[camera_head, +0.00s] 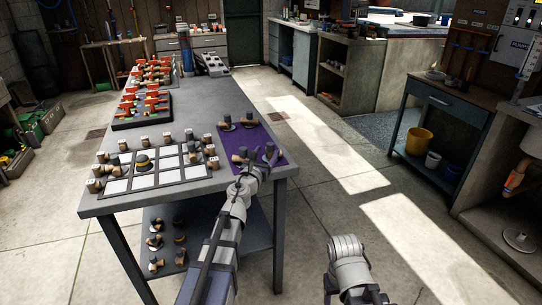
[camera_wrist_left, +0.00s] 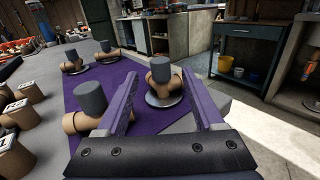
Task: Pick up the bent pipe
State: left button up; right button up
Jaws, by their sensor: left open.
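Several tan pipe fittings with grey upper ends stand on a purple mat (camera_head: 278,139) at the near right of the long table. I cannot tell for sure which one is the bent pipe. One fitting (camera_wrist_left: 160,72), with a tan bent body, a grey top and a round metal disc at its base, shows between my left gripper's fingers in the left wrist view. My left gripper (camera_head: 257,168) is open and empty, low over the mat's near edge. Another fitting (camera_wrist_left: 89,101) lies just left of the left finger. Two more (camera_wrist_left: 73,62) (camera_wrist_left: 108,48) stand farther back. My right gripper is out of view.
A white-squared grid board (camera_head: 143,181) with fittings and blocks around it lies left of the mat. Red parts fill a dark tray (camera_head: 140,117) farther back. A lower shelf (camera_head: 210,225) holds more fittings. Right of the table the floor is clear up to a bench (camera_head: 440,98) with buckets.

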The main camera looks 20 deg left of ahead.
aim_at(269, 149)
pick_arm(q)
jog(key=w, duration=0.4)
jog(key=shift+w+d, duration=0.15)
jog(key=shift+w, duration=0.15)
jog(key=shift+s, duration=0.1)
grip_shut()
